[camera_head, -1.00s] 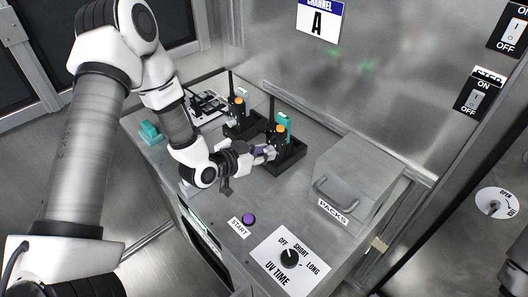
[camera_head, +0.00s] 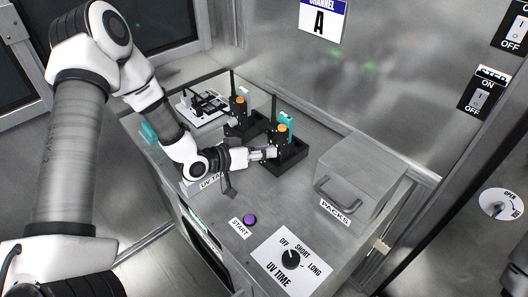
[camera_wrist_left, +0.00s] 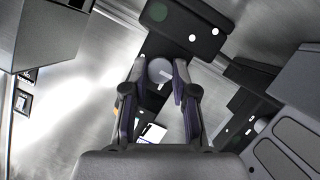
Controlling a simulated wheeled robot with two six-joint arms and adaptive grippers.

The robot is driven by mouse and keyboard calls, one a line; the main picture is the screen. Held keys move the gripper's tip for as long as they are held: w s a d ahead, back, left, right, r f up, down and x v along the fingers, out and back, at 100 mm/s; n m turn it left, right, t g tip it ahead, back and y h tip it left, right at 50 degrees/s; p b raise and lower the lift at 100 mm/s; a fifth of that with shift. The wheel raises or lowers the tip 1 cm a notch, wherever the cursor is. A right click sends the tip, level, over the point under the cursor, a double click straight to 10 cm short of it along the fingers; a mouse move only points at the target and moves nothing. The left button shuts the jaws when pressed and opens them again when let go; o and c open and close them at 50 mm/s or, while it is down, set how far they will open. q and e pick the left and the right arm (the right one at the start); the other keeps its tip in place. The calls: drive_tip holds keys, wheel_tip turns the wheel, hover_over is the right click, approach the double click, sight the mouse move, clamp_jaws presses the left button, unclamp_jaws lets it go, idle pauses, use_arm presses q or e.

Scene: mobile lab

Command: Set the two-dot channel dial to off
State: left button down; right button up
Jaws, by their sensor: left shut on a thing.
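The nearer black handheld unit (camera_head: 284,146), with an orange knob (camera_head: 282,128) and a teal part, stands in a dark cradle on the bench. My left gripper (camera_head: 270,153) reaches its left side. In the left wrist view, the fingers (camera_wrist_left: 158,78) are around a round grey dial (camera_wrist_left: 160,70) with a white mark and are shut on it. A dark block beside it carries two white dots (camera_wrist_left: 193,38). The dial's pointing direction and any off mark are too small to read. My right gripper is not in view.
A second similar unit (camera_head: 238,108) stands behind and left. A grey PACKS box (camera_head: 352,172) with a handle is at the right. A purple START button (camera_head: 250,219) and a UV TIME dial (camera_head: 290,256) are at the front.

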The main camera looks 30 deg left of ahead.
use_arm(q)
drive_tip(key=c, duration=1.2)
unclamp_jaws()
drive_tip(key=v, duration=0.7)
drive_tip(key=shift+s, duration=0.2)
drive_tip(key=shift+a, duration=0.1)
drive_tip(key=shift+r, duration=0.1)
